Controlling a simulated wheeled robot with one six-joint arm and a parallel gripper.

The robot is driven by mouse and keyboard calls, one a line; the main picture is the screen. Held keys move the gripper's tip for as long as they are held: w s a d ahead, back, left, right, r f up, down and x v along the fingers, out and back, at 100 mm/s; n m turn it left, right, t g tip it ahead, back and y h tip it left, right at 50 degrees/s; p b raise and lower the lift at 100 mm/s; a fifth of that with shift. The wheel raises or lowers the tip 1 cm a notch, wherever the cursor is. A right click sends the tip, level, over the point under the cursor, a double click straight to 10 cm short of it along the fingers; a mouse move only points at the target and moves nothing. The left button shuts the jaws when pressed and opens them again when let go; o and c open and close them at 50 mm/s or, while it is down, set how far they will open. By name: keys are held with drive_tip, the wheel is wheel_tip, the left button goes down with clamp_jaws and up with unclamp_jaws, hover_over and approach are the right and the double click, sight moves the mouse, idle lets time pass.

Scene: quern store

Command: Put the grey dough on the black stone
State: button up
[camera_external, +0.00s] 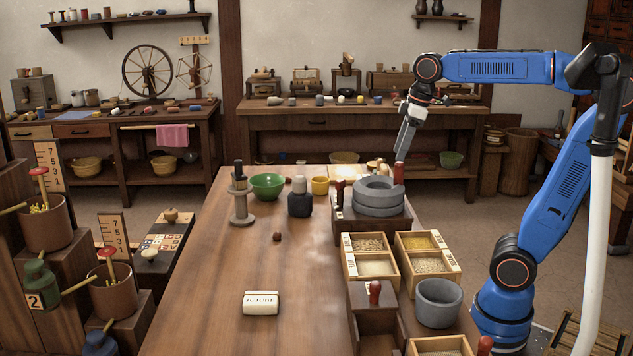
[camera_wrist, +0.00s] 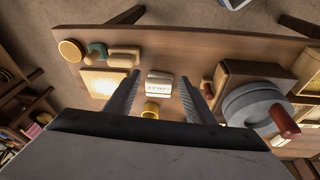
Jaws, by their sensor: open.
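My gripper (camera_external: 404,138) is open and raised above the far right part of the long wooden table. In the wrist view its two fingers (camera_wrist: 160,77) stand apart with nothing held between them. I cannot pick out a grey dough for certain in either view. A dark, bottle-shaped object (camera_external: 300,205) with a paler top stands near the table's far end, left of my gripper; I cannot tell whether it is the black stone. A grey round quern (camera_external: 378,208) sits on a wooden stand below my gripper, and it shows at right in the wrist view (camera_wrist: 238,108).
A green bowl (camera_external: 267,187) and a yellow cup (camera_external: 320,185) stand near the dark object. A white marked block (camera_external: 261,302) lies on the near tabletop. Grain boxes (camera_external: 369,269) and a grey mortar (camera_external: 438,302) line the right side. The table's middle is mostly clear.

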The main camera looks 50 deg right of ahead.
drive_tip(key=s+d+f+m+t+h, duration=0.1)
drive_tip(key=s+d+f+m, duration=0.6)
drive_tip(key=s+d+f, duration=0.4)
drive_tip(key=s+f, duration=0.3)
drive_tip(key=s, duration=0.1)
drive_tip(key=shift+m+t, duration=0.3)
drive_tip(key=shift+t, duration=0.1)
